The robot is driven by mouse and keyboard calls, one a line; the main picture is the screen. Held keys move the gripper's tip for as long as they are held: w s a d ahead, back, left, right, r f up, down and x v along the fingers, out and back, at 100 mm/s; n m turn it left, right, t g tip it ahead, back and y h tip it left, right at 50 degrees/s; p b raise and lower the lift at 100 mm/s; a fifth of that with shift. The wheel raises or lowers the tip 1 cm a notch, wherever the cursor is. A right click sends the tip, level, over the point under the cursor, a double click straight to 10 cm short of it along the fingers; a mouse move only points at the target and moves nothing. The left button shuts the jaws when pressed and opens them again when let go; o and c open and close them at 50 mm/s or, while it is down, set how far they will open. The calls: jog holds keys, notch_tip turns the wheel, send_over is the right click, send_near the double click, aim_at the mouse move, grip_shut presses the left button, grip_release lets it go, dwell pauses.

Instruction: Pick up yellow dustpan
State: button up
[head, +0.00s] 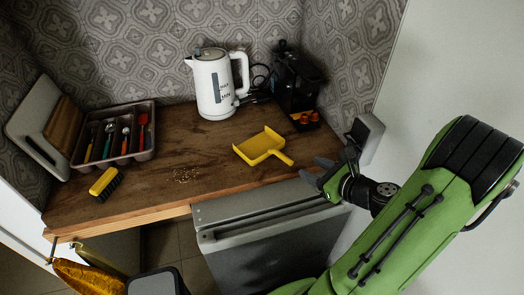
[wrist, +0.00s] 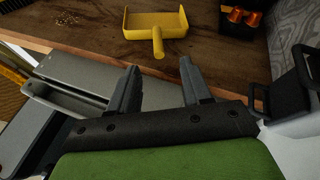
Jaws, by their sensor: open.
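The yellow dustpan (head: 262,146) lies on the wooden counter in the head view, its handle pointing toward the front right edge. In the wrist view the dustpan (wrist: 157,22) is at the top middle, with its handle toward my gripper. My gripper (head: 314,169) is to the right of the handle in the head view, near the counter's front edge and apart from the dustpan. In the wrist view my gripper (wrist: 158,82) is open and empty, its two fingers spread below the handle end.
A white kettle (head: 213,88) and a black coffee machine (head: 295,80) stand behind the dustpan. A cutlery tray (head: 114,160), a yellow brush (head: 105,184) and crumbs (head: 184,175) are to the left. A grey appliance (head: 270,215) sits under the wooden counter (head: 160,195). A grey box (head: 367,135) is on the right wall.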

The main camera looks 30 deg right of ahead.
aim_at(284, 156)
jog(key=b+x, duration=0.2)
jog(key=x, duration=1.3)
jog(key=shift+a, duration=0.2)
jog(key=shift+s, duration=0.1)
jog(key=shift+c, duration=0.2)
jog(key=shift+r, duration=0.1)
grip_shut()
